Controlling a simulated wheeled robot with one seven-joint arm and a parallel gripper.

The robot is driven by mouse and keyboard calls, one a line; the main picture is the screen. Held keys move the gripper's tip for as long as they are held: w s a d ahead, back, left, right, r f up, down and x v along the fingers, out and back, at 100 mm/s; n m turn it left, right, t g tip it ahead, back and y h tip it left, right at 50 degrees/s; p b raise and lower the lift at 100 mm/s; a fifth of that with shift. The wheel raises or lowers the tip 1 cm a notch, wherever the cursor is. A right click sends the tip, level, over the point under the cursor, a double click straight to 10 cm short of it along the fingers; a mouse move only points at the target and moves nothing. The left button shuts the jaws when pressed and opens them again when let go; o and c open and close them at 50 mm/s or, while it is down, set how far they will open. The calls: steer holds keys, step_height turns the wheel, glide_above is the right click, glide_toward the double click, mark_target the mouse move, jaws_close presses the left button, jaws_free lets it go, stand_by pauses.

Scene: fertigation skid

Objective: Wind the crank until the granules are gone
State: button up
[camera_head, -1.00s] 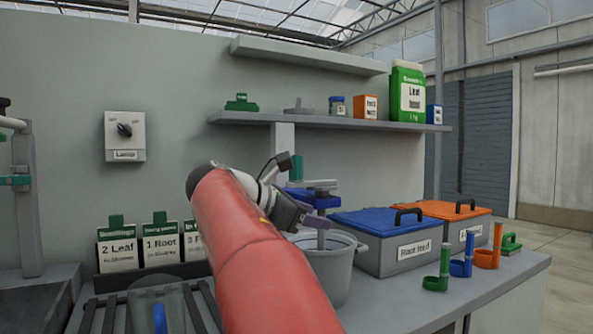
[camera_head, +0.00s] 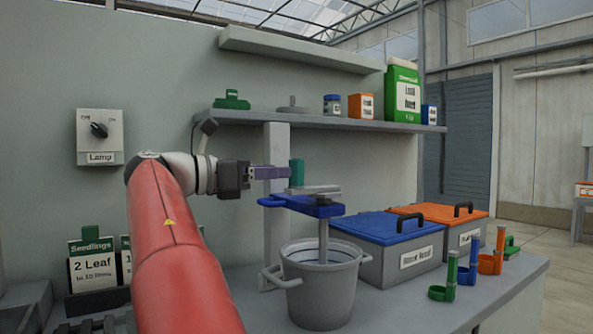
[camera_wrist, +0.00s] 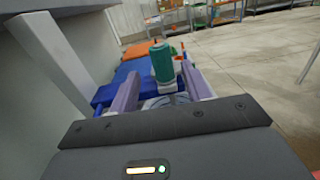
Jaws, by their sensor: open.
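The crank has an upright green handle (camera_head: 297,172) on a flat grey arm (camera_head: 314,190), above a blue bracket (camera_head: 300,206). Its grey shaft (camera_head: 323,242) goes down into a grey bucket (camera_head: 322,292) with side handles. My gripper (camera_head: 287,173) is level with the green handle, at its left, purple fingers pointing at it. In the wrist view, the open fingers (camera_wrist: 160,82) lie either side of the green handle (camera_wrist: 162,62), which stands at or just beyond their tips. Contact cannot be told. No granules can be made out; the bucket's inside is mostly hidden.
A blue-lidded box (camera_head: 390,228) and an orange-lidded box (camera_head: 440,212) stand right of the bucket. Green, blue and orange scoops (camera_head: 490,264) are at the bench's right. A shelf (camera_head: 330,122) runs above the crank. A post (camera_head: 276,220) stands close behind my gripper.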

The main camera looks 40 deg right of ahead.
steer(key=d, duration=0.2)
steer(key=s+d, duration=0.1)
steer(key=d, duration=0.4)
steer(key=shift+s+d, duration=0.15)
steer(key=shift+d, duration=0.1)
jaws_close()
